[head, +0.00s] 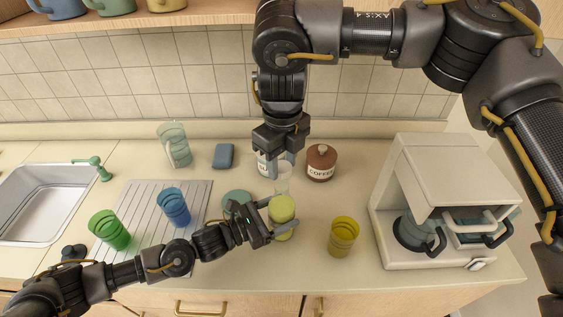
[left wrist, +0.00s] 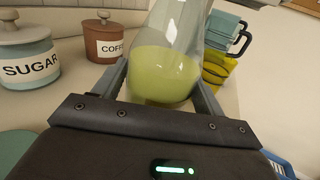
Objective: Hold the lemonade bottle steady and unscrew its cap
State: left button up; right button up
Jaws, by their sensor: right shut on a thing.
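The lemonade bottle (head: 282,208) stands upright on the counter, clear with yellow-green liquid in its lower part. It also shows large in the left wrist view (left wrist: 166,72), its top out of frame. My left gripper (head: 284,213) comes in low from the left, its fingers on both sides of the bottle's body and pressed against it. My right gripper (head: 279,166) points straight down over the bottle's neck and is shut on its top. The cap is hidden between the right fingers.
A sugar canister (left wrist: 28,55) and a coffee canister (head: 321,163) stand behind. A yellow cup (head: 343,236) and a coffee machine (head: 420,160) are at right. Green (head: 109,230) and blue (head: 173,207) cups stand on the drainboard by the sink (head: 40,203).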

aim_at(282, 186)
pick_arm(q)
jog(key=o, duration=0.3)
jog(key=shift+o, duration=0.2)
jog(key=shift+r, duration=0.1)
pick_arm(e)
jog(key=shift+f, duration=0.1)
pick_arm(q)
jog(key=shift+s+a+b, duration=0.1)
jog(key=shift+a+b, duration=0.2)
jog(key=shift+a, duration=0.05)
pick_arm(e)
jog(key=shift+f, duration=0.2)
pick_arm(q)
jog(key=b+v, duration=0.4)
jog(key=v, duration=0.6)
jog(key=shift+s+a+b, duration=0.1)
jog(key=shift+a+b, duration=0.05)
jog(key=shift+b, duration=0.2)
pick_arm(e)
notch_tip(282, 186, down, 5)
jog(key=shift+r, duration=0.15)
pick_arm(q)
jog(key=shift+s+a, duration=0.2)
jog(key=shift+a, duration=0.2)
